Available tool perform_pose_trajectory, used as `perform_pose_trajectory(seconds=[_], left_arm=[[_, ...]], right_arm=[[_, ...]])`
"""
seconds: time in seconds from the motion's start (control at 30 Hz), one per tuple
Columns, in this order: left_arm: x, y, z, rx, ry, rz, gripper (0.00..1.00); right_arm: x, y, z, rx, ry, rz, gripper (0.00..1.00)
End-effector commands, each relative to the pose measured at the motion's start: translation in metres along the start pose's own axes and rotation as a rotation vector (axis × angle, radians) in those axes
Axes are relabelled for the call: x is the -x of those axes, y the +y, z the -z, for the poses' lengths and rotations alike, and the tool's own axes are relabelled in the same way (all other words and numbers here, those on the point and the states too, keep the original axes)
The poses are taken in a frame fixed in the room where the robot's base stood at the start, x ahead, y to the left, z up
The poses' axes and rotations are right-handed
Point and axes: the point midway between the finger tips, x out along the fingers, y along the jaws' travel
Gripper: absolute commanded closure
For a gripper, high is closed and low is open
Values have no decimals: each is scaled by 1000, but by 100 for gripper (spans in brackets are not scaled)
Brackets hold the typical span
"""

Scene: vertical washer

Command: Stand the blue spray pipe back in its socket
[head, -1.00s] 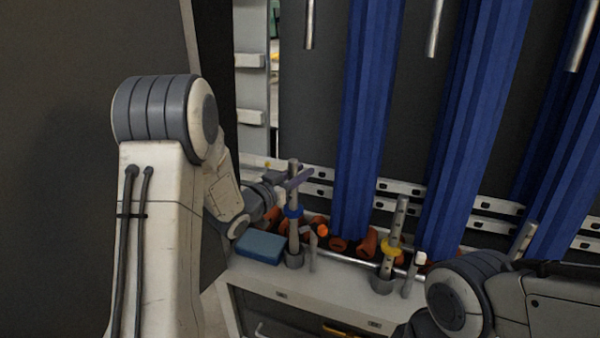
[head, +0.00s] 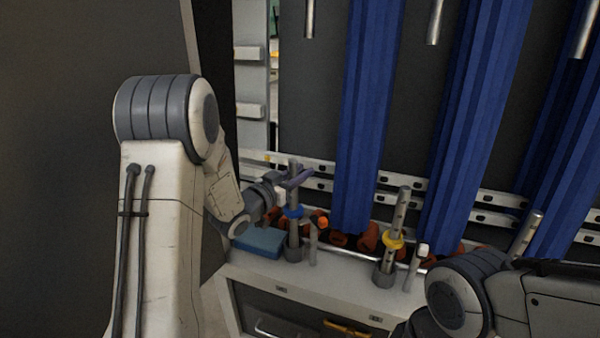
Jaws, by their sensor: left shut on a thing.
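The blue spray pipe (head: 294,225), a grey tube with a blue ring, stands about upright on the left of the white ledge. My left gripper (head: 292,181) is shut on it near its top, above the blue ring. The pipe's lower end meets its grey socket (head: 293,254); how deep it sits inside cannot be told. My right arm shows at the lower right, but its gripper is out of view.
A pipe with a yellow ring (head: 393,240) stands in a socket to the right, and another pipe (head: 525,235) is further right. A blue box (head: 259,242) lies left of the socket. Blue curtain-like brushes (head: 362,120) hang behind; orange pieces (head: 370,237) lie along the back.

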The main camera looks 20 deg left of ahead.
Motion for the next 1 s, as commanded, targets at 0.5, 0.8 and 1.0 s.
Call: perform_pose_trajectory(seconds=[0.5, 0.8, 1.0], left_arm=[[0, 0, -14, 0, 2, 0, 100], [0, 0, -16, 0, 1, 0, 35], [0, 0, -17, 1, -1, 0, 35]], right_arm=[[-13, 1, -1, 0, 0, 0, 50], [-14, 1, -1, 0, 0, 0, 50], [-14, 1, -1, 0, 0, 0, 50]])
